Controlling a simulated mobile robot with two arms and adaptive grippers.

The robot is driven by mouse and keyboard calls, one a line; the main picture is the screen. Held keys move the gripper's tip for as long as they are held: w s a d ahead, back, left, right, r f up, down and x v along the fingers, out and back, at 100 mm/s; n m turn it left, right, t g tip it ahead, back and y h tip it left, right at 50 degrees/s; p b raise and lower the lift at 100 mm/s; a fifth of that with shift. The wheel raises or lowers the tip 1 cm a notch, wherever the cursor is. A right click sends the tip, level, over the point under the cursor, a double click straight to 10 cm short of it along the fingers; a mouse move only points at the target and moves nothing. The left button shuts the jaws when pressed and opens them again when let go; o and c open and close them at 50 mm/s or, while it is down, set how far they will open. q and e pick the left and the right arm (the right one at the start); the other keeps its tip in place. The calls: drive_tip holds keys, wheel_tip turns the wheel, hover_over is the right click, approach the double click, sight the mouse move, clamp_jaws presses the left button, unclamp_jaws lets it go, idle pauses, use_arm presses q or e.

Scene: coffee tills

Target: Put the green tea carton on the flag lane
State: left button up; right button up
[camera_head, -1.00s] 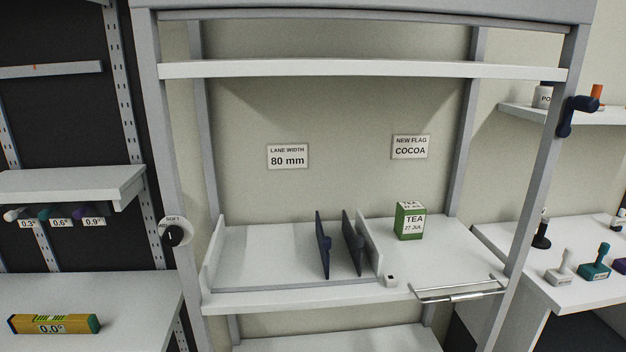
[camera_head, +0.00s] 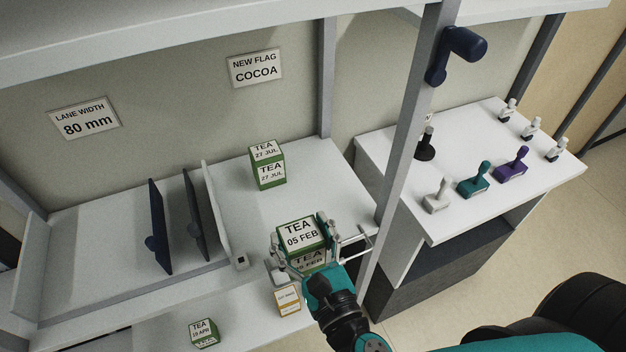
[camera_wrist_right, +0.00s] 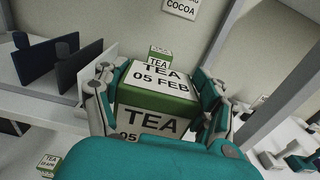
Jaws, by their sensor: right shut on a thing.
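My right gripper (camera_head: 303,240) is shut on a green and white tea carton (camera_head: 300,232) marked 05 FEB. It holds the carton upright near the shelf's front right edge. In the right wrist view the carton (camera_wrist_right: 158,84) sits between both fingers. Another green tea carton (camera_head: 268,165), marked 27 JUL, stands on the shelf behind it, right of the lanes. A sign (camera_head: 255,67) on the back wall reads NEW FLAG COCOA. No label naming a flag lane shows. My left gripper is out of view.
A white side wall (camera_head: 216,215) separates the lanes from the open shelf at right. A grey post (camera_head: 404,130) rises right of my gripper. Stamps stand on the right counter (camera_head: 400,155).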

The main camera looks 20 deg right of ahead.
sight(312, 215)
drive_tip(key=w+d+p, duration=0.1)
drive_tip(key=w, duration=0.1)
drive_tip(key=w+d+p, duration=0.1)
drive_tip(key=w, duration=0.1)
drive_tip(key=w+d+p, duration=0.1)
drive_tip(key=w, duration=0.1)
drive_tip(key=shift+r, duration=0.2)
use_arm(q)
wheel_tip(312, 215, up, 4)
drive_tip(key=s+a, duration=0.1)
use_arm(e)
drive_tip(key=w+d+f+b, duration=0.1)
drive_tip(key=w, duration=0.1)
drive_tip(key=w+d+f+b, duration=0.1)
drive_tip(key=w+f, duration=0.1)
drive_tip(key=w, duration=0.1)
drive_tip(key=w+d+f+b, duration=0.1)
drive_tip(key=w+d+f, duration=0.1)
drive_tip(key=shift+w+f, duration=0.15)
drive_tip(key=shift+w, duration=0.2)
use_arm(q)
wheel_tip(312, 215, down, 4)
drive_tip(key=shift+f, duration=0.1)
use_arm(e)
drive_tip(key=o, duration=1.3)
